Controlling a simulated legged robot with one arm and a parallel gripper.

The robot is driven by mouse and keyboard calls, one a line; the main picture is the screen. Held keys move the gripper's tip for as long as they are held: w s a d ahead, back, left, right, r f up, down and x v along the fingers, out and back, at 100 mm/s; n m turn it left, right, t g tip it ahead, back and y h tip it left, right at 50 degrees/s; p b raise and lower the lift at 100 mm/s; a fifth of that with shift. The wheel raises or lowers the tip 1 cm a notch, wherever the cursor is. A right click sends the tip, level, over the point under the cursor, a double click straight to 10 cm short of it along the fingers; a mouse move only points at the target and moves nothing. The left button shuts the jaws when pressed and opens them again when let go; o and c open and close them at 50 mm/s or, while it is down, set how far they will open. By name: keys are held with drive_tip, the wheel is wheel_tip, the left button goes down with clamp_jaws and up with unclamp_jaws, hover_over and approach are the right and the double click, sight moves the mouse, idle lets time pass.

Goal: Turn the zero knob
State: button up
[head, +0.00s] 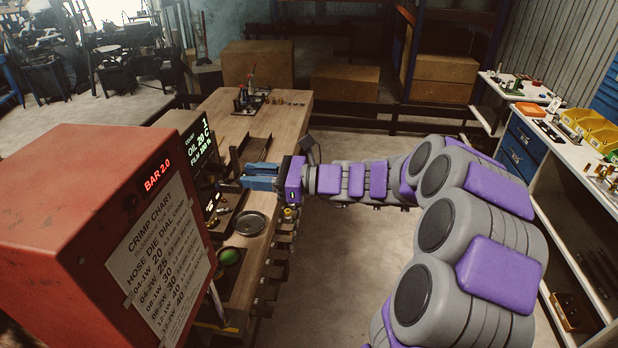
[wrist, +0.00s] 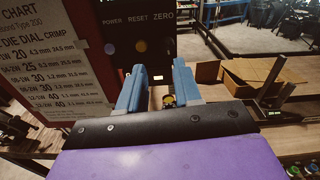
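In the wrist view a dark control panel (wrist: 150,30) carries the labels POWER, RESET and ZERO. The zero knob is not clearly visible; the area under the ZERO label is dark. The fingertips point at the panel, below the button row. In the head view my gripper (head: 250,176) reaches left over the bench edge, and the panel face is hidden.
A red machine housing (head: 85,215) with a crimp chart (head: 160,255) stands at the front left. A round metal dish (head: 250,223) and a green button (head: 230,256) are near my gripper. The wooden bench (head: 285,120) continues behind; cardboard boxes (head: 257,63) stand farther back.

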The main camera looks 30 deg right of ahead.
drive_tip(key=p+v, duration=0.4)
drive_tip(key=v, duration=0.7)
drive_tip(key=shift+s, duration=0.25)
idle(1.0)
drive_tip(key=shift+d, duration=0.15)
